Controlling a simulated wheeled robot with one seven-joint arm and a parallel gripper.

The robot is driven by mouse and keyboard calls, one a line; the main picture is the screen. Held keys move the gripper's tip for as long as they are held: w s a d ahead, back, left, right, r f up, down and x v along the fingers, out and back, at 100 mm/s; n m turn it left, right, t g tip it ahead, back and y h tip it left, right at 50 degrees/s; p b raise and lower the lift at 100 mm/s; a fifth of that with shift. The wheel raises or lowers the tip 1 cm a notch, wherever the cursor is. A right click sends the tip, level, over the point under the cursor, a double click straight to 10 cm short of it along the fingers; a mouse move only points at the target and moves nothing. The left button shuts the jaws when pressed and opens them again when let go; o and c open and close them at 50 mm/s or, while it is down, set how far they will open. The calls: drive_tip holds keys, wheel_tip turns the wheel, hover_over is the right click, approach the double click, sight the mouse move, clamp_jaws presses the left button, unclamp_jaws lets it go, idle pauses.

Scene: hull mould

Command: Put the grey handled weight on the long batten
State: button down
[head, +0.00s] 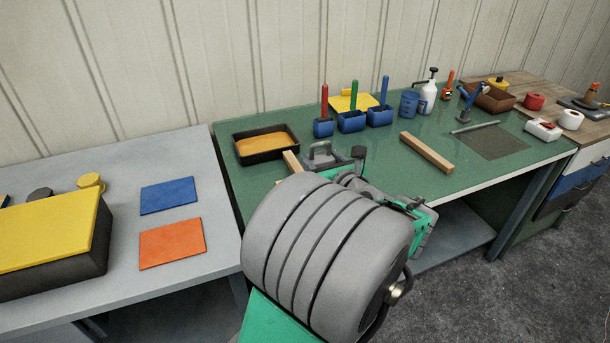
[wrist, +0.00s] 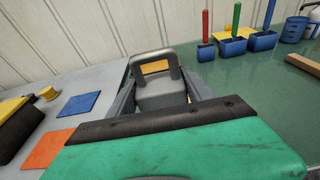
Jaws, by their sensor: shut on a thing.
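The grey handled weight (head: 322,155) is a block with a loop handle on top. It also shows in the wrist view (wrist: 160,92), upright between my fingers. My gripper (head: 338,165) is shut on it, above the near part of the green table. One wooden batten (head: 427,153) lies on the green table, right of the weight and apart from it. Another wooden piece (head: 291,162) shows just left of the weight; its near part is hidden behind my arm, so I cannot tell which of the two is longer. The weight's underside is hidden.
A black tray with orange filling (head: 266,144) stands behind the weight. Blue holders with coloured handles (head: 351,121) stand at the back. A dark mat (head: 490,142) lies at right. The grey table (head: 180,245) at left bears blue and orange sheets and a yellow-topped box (head: 50,235).

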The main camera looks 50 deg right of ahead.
drive_tip(key=w+d+f, duration=0.2)
drive_tip(key=w, duration=0.1)
drive_tip(key=w+d+f, duration=0.2)
drive_tip(key=w+f, duration=0.1)
drive_tip(key=w+d+f, duration=0.2)
drive_tip(key=w+f, duration=0.1)
drive_tip(key=shift+w+d+f+b, duration=0.1)
drive_tip(key=shift+w+b, duration=0.1)
drive_tip(key=shift+b, duration=0.1)
drive_tip(key=shift+d+f, duration=0.1)
drive_tip(key=shift+f, duration=1.55)
drive_tip(key=shift+f, duration=0.15)
drive_tip(key=shift+c, duration=2.1)
unclamp_jaws()
drive_tip(key=shift+f, duration=0.15)
